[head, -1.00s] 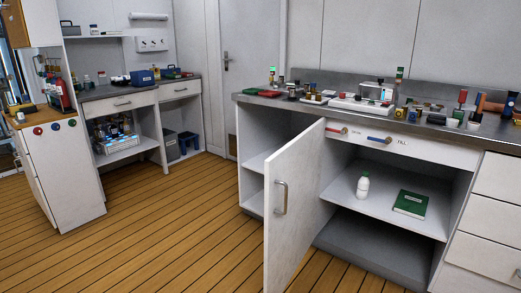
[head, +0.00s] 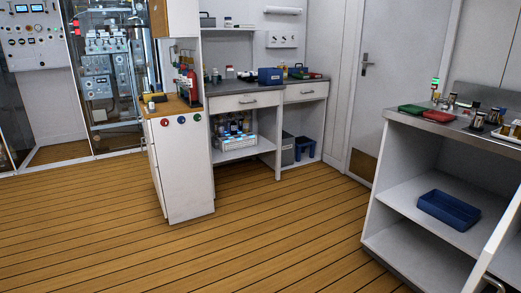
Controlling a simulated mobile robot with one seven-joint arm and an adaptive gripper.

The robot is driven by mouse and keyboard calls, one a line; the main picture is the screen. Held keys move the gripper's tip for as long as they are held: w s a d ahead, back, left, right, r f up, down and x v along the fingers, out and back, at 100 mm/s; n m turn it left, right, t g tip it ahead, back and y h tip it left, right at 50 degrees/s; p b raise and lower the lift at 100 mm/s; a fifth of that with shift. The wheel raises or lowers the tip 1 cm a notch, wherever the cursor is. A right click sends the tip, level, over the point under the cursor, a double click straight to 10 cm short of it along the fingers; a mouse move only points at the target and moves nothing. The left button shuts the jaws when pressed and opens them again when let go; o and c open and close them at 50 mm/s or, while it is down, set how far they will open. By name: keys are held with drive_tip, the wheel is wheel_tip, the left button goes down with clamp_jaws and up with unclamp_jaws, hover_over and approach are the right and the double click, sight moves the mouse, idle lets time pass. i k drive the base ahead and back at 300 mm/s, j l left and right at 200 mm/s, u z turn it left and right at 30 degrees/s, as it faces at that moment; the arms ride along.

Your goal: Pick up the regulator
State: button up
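I cannot pick out a regulator for certain in the head view; many small items are too small to tell. Small dark and metallic fittings (head: 479,120) stand on the steel counter (head: 440,125) at the right. A red fire-extinguisher-like object (head: 190,84) stands at the end of the wooden-topped cabinet (head: 178,172). My gripper is not in view.
An open shelf unit at the right holds a blue tray (head: 448,209); its door (head: 498,250) stands open at the right edge. A back bench (head: 242,101) carries bottles and a blue box (head: 270,76). The plank floor (head: 270,235) between is clear.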

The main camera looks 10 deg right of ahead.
sight(453, 97)
drive_tip(key=i+u, duration=0.3)
drive_tip(key=i, duration=1)
drive_tip(key=i+z, duration=0.6)
drive_tip(key=z, duration=0.15)
drive_tip(key=i+j+z, duration=0.25)
drive_tip(key=z, duration=0.15)
drive_tip(key=i+z, duration=0.2)
drive_tip(key=z, duration=0.25)
drive_tip(key=i+j+z, duration=0.2)
drive_tip(key=z, duration=0.25)
drive_tip(key=i+j+z, duration=0.15)
drive_tip(key=z, duration=0.3)
drive_tip(key=i+j+z, duration=0.2)
drive_tip(key=z, duration=0.15)
drive_tip(key=i+j+z, duration=0.15)
drive_tip(key=z, duration=0.25)
drive_tip(key=i+j+z, duration=0.1)
drive_tip(key=j+z, duration=0.25)
drive_tip(key=i+j+z, duration=0.15)
drive_tip(key=j+z, duration=0.15)
drive_tip(key=j, duration=0.2)
drive_tip(key=j+z, duration=0.35)
drive_tip(key=j, duration=0.15)
drive_tip(key=i, duration=0.05)
